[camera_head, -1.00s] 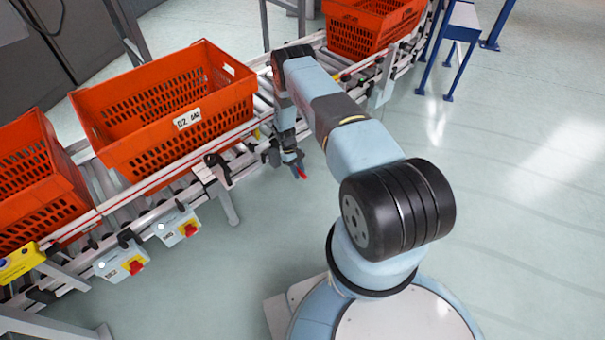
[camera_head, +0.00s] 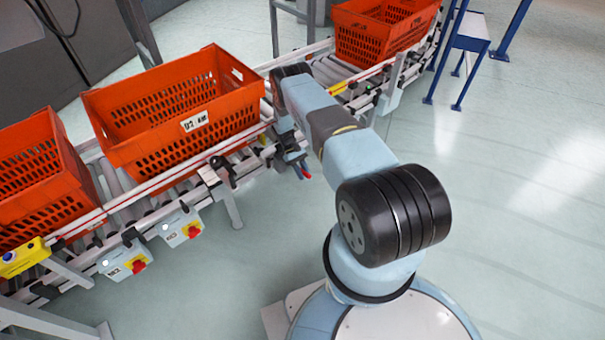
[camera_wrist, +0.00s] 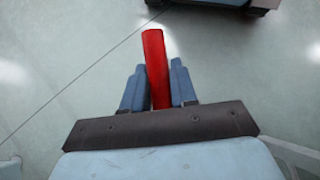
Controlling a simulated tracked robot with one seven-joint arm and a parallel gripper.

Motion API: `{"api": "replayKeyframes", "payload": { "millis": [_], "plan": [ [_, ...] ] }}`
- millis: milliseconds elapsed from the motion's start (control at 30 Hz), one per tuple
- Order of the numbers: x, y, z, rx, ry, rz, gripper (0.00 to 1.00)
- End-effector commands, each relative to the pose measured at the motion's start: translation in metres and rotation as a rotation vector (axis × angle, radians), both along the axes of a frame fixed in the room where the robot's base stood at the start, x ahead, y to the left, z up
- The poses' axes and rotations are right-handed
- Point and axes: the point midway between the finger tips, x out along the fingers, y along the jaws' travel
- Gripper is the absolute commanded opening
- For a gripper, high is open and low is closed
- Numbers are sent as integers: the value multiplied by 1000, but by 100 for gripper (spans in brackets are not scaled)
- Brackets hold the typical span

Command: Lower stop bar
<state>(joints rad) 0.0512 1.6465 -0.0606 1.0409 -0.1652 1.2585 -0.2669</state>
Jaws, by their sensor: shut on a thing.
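My gripper (camera_head: 298,163) hangs beside the conveyor's near rail, just right of the middle orange tote. In the wrist view my gripper (camera_wrist: 156,88) has its two blue-grey fingers closed on a red bar-shaped handle (camera_wrist: 154,45), which sticks out beyond the fingertips. In the head view only a small red tip (camera_head: 307,175) of this handle shows below the fingers. I take it for the stop bar's handle; where it joins the conveyor is hidden by my gripper and arm.
Orange totes stand on the roller conveyor (camera_head: 335,70): one at left (camera_head: 35,160), one in the middle (camera_head: 175,105), one farther back (camera_head: 385,30). Control boxes with red switches (camera_head: 182,226) hang on the near side. A blue-legged stand (camera_head: 470,45) is at upper right. Right floor is clear.

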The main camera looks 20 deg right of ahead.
Motion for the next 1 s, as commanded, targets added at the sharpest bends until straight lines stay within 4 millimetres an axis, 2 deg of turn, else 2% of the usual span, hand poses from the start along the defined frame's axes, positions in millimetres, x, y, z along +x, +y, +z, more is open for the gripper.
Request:
{"api": "replayKeyframes", "payload": {
  "millis": [67,100,300,667,900,1000],
  "plan": [
    [2,-1,1,0,-6,0,0],
    [2,-1,1,0,-6,0,28],
    [1,-1,0,0,-4,0,47],
    [1,-1,4,0,-3,-1,48],
    [3,-1,33,0,-5,0,48],
    [-8,1,43,1,-3,0,48]
  ]
}}
